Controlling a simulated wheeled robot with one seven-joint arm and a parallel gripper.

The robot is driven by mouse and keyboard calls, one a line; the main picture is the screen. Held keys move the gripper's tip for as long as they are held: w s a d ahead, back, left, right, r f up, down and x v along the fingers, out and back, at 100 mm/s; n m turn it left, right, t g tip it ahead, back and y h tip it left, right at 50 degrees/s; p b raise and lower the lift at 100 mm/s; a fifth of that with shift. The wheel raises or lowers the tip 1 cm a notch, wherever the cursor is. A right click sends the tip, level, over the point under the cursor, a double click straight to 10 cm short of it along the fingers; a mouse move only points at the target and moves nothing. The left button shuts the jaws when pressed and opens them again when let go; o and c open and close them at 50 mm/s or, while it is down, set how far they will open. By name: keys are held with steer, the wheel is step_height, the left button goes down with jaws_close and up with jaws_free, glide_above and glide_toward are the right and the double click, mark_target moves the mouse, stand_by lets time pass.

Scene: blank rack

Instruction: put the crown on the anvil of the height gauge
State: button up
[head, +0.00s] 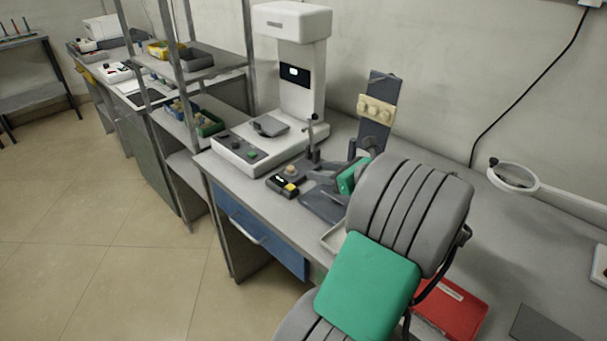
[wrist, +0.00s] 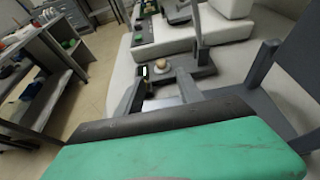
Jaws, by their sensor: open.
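The height gauge (head: 312,135) has a dark base and a thin upright post, and stands on the bench in front of the large white instrument. Its post also shows in the wrist view (wrist: 198,30). The anvil surface under the crown is hidden.
A dark upright rack (head: 381,86) holds several beige blanks behind my gripper. The white instrument (head: 300,75) stands close behind the gauge. A red tray (head: 450,306) and a ring magnifier (head: 513,177) are at the right. My arm covers part of the bench.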

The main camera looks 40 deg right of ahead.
steer(key=w+a+f+n+g, duration=0.1)
steer(key=w+a+n, duration=0.1)
steer(key=a, duration=0.1)
steer(key=w+a+n+g+y, duration=0.1)
steer(key=a+n, duration=0.2)
steer(key=a, duration=0.1)
steer(key=w+a+f+n+g, duration=0.1)
steer(key=w+a+n, duration=0.1)
steer(key=a+n, duration=0.1)
steer(key=shift+w+a+f+y, duration=0.35)
steer(key=shift+a+y, duration=0.05)
steer(key=shift+a, duration=0.15)
steer(key=a+f+n+g, duration=0.3)
steer(key=a+n+g, duration=0.1)
steer(key=a+n, duration=0.75)
steer(key=s+a+f+n+g+h, duration=0.2)
steer(key=s+a+n+g, duration=0.2)
steer(key=s+a+n, duration=0.9)
steer(key=a+n, duration=0.1)
steer(key=n, duration=0.2)
steer(key=shift+s+f, duration=0.2)
steer(key=shift+f, duration=0.05)
